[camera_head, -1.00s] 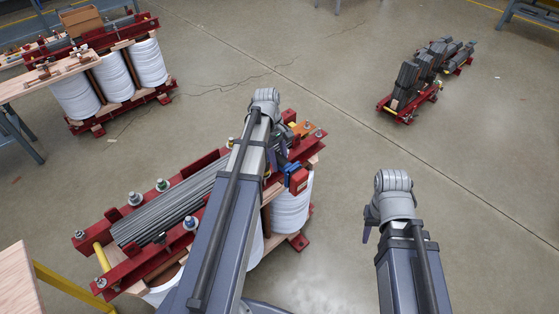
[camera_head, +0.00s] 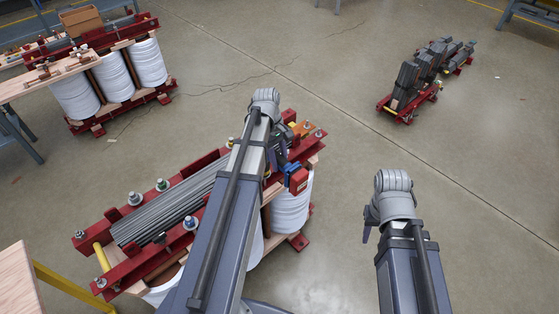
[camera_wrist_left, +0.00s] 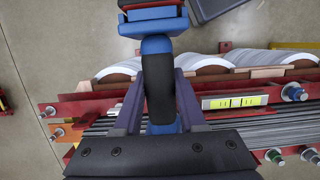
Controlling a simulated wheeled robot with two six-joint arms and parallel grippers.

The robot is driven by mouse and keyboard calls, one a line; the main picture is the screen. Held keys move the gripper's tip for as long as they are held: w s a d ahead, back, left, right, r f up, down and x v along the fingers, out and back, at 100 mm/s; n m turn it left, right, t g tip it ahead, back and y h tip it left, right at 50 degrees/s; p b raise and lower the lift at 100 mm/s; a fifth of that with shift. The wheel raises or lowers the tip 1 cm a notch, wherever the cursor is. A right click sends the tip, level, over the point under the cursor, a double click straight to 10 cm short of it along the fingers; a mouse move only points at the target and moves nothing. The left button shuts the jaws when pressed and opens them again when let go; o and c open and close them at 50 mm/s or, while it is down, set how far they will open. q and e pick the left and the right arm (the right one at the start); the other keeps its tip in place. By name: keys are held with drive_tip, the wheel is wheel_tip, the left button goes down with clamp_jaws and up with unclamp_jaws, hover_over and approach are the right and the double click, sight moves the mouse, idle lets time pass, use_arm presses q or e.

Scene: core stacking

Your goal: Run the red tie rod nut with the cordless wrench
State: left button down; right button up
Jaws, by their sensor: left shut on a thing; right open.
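My left gripper (camera_head: 280,158) is shut on the cordless wrench (camera_head: 297,180), a blue tool with a red block at its end. In the left wrist view the wrench's black grip (camera_wrist_left: 158,88) stands between the two fingers of the left gripper (camera_wrist_left: 159,100). The wrench's working end is hidden. Several tie rod nuts line the red clamp beams (camera_head: 150,265) of the near core, among them a blue nut (camera_head: 190,222) and a green nut (camera_head: 163,185). I cannot pick out a red nut. My right gripper (camera_head: 370,224) is open, apart from the core, over bare floor.
The near core has grey laminations (camera_head: 165,212) and white coils (camera_head: 292,205) under the beams. Another core with coils (camera_head: 150,62) stands at the back left, and a smaller red frame (camera_head: 410,110) at the back right. A wooden board (camera_head: 18,285) is at lower left.

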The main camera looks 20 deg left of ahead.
use_arm(q)
drive_tip(key=shift+r, duration=0.15)
drive_tip(key=shift+s+d+p+v, duration=0.1)
drive_tip(key=shift+d+p+v, duration=0.1)
drive_tip(key=shift+p+v, duration=0.85)
drive_tip(key=shift+s+d+p+v, duration=0.1)
drive_tip(key=shift+d+p+v, duration=0.15)
drive_tip(key=shift+p+v, duration=0.75)
drive_tip(key=shift+s+d+p+v, duration=0.1)
drive_tip(key=shift+d+p+v, duration=0.1)
drive_tip(key=shift+p+v, duration=0.85)
drive_tip(key=shift+r, duration=0.1)
drive_tip(key=p+v, duration=0.2)
drive_tip(key=d+p+v, duration=0.1)
drive_tip(key=p+v, duration=0.1)
drive_tip(key=p, duration=0.1)
drive_tip(key=shift+s+r, duration=0.15)
drive_tip(key=shift+r, duration=0.35)
